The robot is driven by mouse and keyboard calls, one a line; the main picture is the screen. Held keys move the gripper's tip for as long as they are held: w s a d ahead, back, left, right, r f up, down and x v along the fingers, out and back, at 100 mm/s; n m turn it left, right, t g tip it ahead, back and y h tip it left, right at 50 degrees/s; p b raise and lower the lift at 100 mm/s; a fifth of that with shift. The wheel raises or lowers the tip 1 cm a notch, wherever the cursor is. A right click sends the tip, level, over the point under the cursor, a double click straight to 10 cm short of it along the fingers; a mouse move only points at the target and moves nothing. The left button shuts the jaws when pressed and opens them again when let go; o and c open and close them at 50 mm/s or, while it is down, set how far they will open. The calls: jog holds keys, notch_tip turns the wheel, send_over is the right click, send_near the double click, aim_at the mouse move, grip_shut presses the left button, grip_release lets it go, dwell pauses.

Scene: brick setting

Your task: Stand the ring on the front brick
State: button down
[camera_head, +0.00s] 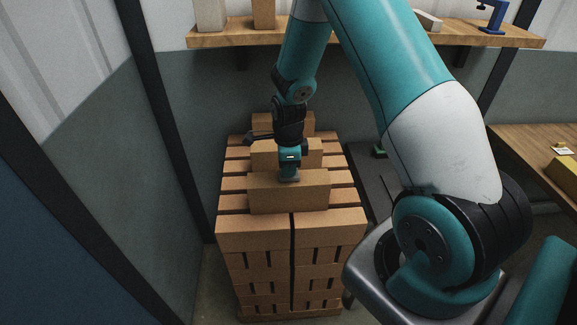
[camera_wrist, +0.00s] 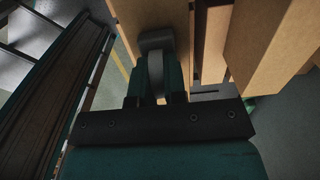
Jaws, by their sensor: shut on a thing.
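My gripper (camera_head: 289,168) points down at the top of the front brick (camera_head: 289,195), near the middle of its length. The fingers are shut on a pale grey ring (camera_wrist: 157,42), seen nearly edge-on in the wrist view between the two teal fingers (camera_wrist: 156,84). In the head view only a small grey part of the ring (camera_head: 289,177) shows below the fingers, at the brick's upper edge. I cannot tell whether it touches the brick. The ring's lower part is hidden in the wrist view.
A middle brick (camera_head: 265,157) and a back brick (camera_head: 266,122) stand behind the front brick on the slatted stack (camera_head: 240,232). A shelf (camera_head: 225,38) runs along the wall behind, and a wooden table (camera_head: 520,150) is at right.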

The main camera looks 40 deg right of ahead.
jog(key=shift+f, duration=0.2)
jog(key=c, duration=1.2)
grip_release()
jog(key=shift+o, duration=0.2)
jog(key=shift+r, duration=0.15)
notch_tip(320, 180, up, 12)
jog(key=b, duration=0.3)
jog(key=s+a+r+n+y, duration=0.1)
jog(key=s+a+r+n, duration=0.3)
jog(key=a+n, duration=0.35)
jog(key=s+a+r+n+y, duration=0.1)
jog(key=s+a+r+n, duration=0.35)
jog(key=a+n, duration=0.3)
jog(key=s+a+r+n+y, duration=0.1)
jog(key=s+a+n, duration=0.2)
jog(key=s+n, duration=0.4)
jog(key=s+a+r+n+y, duration=0.1)
jog(key=s+a+n, duration=0.3)
jog(key=n, duration=0.6)
jog(key=s+r, duration=0.1)
jog(key=s, duration=0.1)
jog(key=shift+s+a+r, duration=0.15)
jog(key=shift+s+a, duration=0.1)
jog(key=shift+s, duration=0.15)
